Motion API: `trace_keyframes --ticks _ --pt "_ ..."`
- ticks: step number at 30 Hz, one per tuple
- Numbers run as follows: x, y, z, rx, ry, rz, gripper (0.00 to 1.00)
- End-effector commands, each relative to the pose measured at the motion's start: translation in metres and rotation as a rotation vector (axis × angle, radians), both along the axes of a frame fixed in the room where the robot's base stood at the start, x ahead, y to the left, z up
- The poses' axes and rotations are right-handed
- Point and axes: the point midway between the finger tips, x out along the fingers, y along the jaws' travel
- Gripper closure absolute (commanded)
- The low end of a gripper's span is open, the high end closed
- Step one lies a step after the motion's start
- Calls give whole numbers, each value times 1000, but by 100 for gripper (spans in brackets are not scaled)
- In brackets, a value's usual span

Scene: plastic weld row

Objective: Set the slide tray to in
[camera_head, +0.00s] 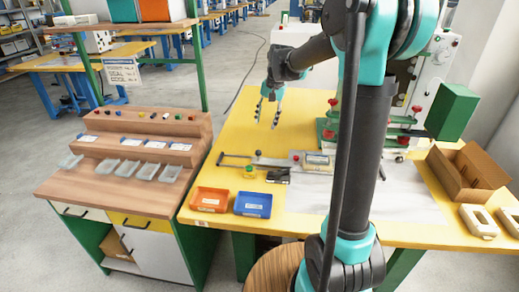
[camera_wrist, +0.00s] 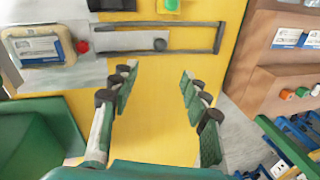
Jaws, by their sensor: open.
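The slide tray (camera_head: 272,162) appears as a flat grey plate with a dark handle frame, lying low on the yellow workbench. In the wrist view the grey plate (camera_wrist: 130,40) sits at the upper middle, inside the dark handle frame (camera_wrist: 215,38). A labelled block (camera_head: 318,160) stands at its right end, with a small red knob beside it. My gripper (camera_head: 267,118) hangs above the bench behind the tray, pointing down, apart from it. In the wrist view my gripper (camera_wrist: 157,78) is open and empty, with bare yellow bench between its fingers. How far in the tray sits is unclear.
An orange bin (camera_head: 210,200) and a blue bin (camera_head: 253,205) stand at the bench front. A green-based machine (camera_head: 400,140) and an open cardboard box (camera_head: 468,175) are at the right. A wooden stepped rack (camera_head: 150,130) stands left.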

Motion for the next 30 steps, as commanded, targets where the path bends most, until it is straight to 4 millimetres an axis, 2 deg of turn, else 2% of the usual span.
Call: trace_keyframes --ticks 18,24,30 --pt "9 22 -118 0 0 1 54" --pt "11 26 -142 0 0 1 54" --pt "11 27 -150 0 0 0 54"
